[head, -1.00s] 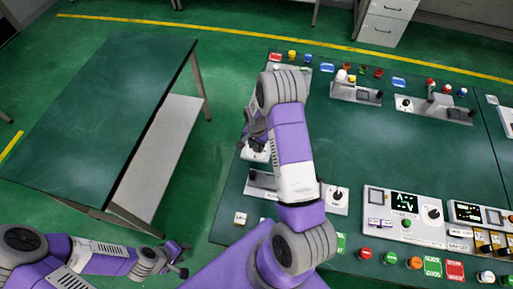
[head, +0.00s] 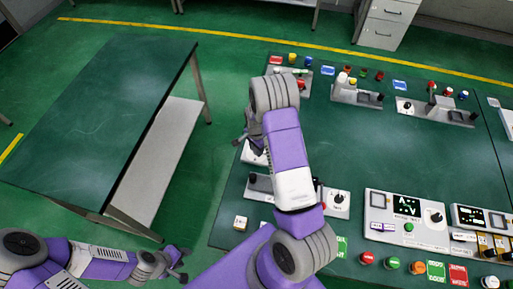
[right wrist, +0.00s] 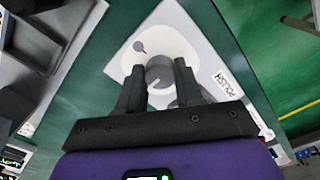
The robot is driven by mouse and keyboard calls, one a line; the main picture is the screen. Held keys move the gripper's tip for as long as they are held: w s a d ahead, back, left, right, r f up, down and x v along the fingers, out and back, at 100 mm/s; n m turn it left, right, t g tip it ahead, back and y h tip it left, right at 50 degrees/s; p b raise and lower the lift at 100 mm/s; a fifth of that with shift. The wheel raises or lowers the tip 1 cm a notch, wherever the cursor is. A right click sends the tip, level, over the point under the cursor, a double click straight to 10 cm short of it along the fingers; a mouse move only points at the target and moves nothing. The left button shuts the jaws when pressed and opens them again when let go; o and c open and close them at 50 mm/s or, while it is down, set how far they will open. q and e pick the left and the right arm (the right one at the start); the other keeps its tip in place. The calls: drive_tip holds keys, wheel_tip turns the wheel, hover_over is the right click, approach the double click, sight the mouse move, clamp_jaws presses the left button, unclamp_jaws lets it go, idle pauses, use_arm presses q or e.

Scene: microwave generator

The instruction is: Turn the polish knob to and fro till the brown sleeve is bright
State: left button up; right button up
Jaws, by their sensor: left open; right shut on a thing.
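The polish knob (right wrist: 160,73) is a grey round knob on a white round-edged plate (right wrist: 187,38), with a POLISH label (right wrist: 228,84) beside it. My right gripper (right wrist: 158,84) is shut on the knob, one dark finger on each side. In the head view my right arm covers most of this spot; part of the white plate (head: 255,158) shows at the bench's left edge. My left gripper (head: 180,268) is open and empty, low at the left over the floor. I cannot make out a brown sleeve in either view.
The green bench (head: 350,135) carries several stations, coloured buttons and caps. A panel with a lit screen (head: 405,213) stands at the right front. A separate dark green table (head: 100,110) is at the left, with bare floor between it and the bench.

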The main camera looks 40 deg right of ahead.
drive_tip(key=o, duration=1)
drive_tip(key=shift+o, duration=0.2)
drive_tip(key=shift+r, duration=3.85)
